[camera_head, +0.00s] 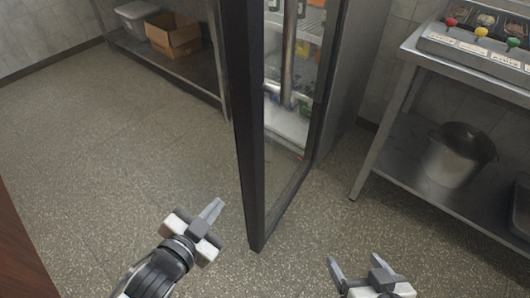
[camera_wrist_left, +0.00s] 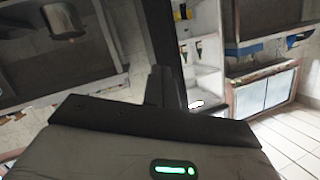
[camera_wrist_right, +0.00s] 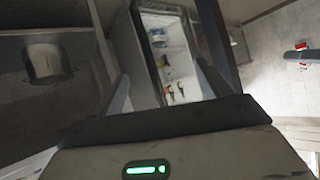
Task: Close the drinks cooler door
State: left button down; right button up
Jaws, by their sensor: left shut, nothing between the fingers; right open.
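The drinks cooler door (camera_head: 249,150), a dark-framed glass panel, stands wide open and swung out towards me in the head view. The cooler (camera_head: 345,80) is behind it, with its lit shelves seen partly through the glass. My left gripper (camera_head: 215,207) is shut and empty, to the left of the door's near edge and apart from it in the picture. The left wrist view shows its closed fingers (camera_wrist_left: 155,86) in front of the dark door frame. My right gripper (camera_head: 356,264) is open and empty, low to the right of the door. The right wrist view shows the cooler's interior (camera_wrist_right: 165,58).
A cardboard box (camera_head: 172,34) and a grey bin (camera_head: 135,14) sit on a shelf at the back left. The left floor is clear.

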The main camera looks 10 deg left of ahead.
aim_at(252, 164)
pick_arm(q)
jog(key=w+d+m+h+b, duration=0.2)
jog(key=w+d+m+h, duration=0.75)
jog(key=m, duration=0.85)
jog(key=shift+g+y, duration=0.3)
jog(key=shift+y, duration=0.35)
jog(key=shift+w+a+r+b, duration=0.15)
jog(key=shift+w+a+b, duration=0.05)
jog(key=shift+w+a, duration=0.75)
jog(key=shift+w+a+r+b, duration=0.1)
jog(key=shift+w+a+b, duration=0.05)
jog(key=shift+w+a, duration=0.75)
jog(key=shift+s+a, duration=0.1)
jog(key=shift+a, duration=0.05)
